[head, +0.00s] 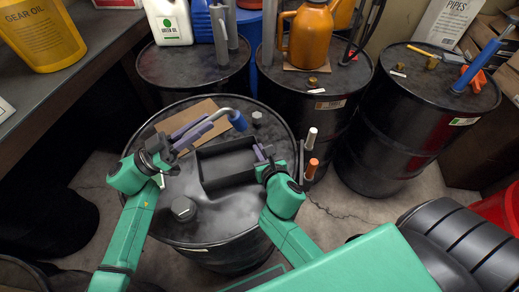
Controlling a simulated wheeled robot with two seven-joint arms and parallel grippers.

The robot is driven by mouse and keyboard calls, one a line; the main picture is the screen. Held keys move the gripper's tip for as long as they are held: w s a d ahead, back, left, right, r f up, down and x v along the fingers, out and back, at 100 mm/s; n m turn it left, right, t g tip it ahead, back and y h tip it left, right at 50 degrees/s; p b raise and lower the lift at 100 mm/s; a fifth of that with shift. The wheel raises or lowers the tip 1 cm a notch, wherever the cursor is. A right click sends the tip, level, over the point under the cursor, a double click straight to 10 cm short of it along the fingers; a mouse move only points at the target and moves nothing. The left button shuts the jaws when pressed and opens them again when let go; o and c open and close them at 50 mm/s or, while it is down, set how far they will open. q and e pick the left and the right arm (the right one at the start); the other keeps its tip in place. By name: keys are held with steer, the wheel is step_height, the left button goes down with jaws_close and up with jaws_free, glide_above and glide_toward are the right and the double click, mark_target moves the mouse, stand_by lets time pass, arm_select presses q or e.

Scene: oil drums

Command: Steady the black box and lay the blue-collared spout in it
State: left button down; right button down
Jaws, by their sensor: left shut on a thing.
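The black box (228,168) is open and empty on top of the near oil drum. The spout is a curved grey pipe (222,113) with a blue collar (238,121) at its right end. My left gripper (193,134) is shut on the spout near its left end. It holds the spout by the box's far left corner, with the collar beyond the far rim. My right gripper (262,153) is at the box's right wall, fingers close to the rim. Whether they grip the wall is too small to tell.
A cardboard piece (188,124) lies on the near drum behind my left gripper. A dark round cap (184,208) is at the drum's front left, and a small grey nut (257,118) at the back. More drums (395,130) stand behind.

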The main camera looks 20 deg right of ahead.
arm_select(q)
step_height(320, 180, down, 5)
steer(key=shift+f, duration=0.2)
stand_by(0.5)
steer(key=c, duration=0.7)
jaws_free()
step_height(320, 180, up, 10)
steer(key=shift+r, duration=0.1)
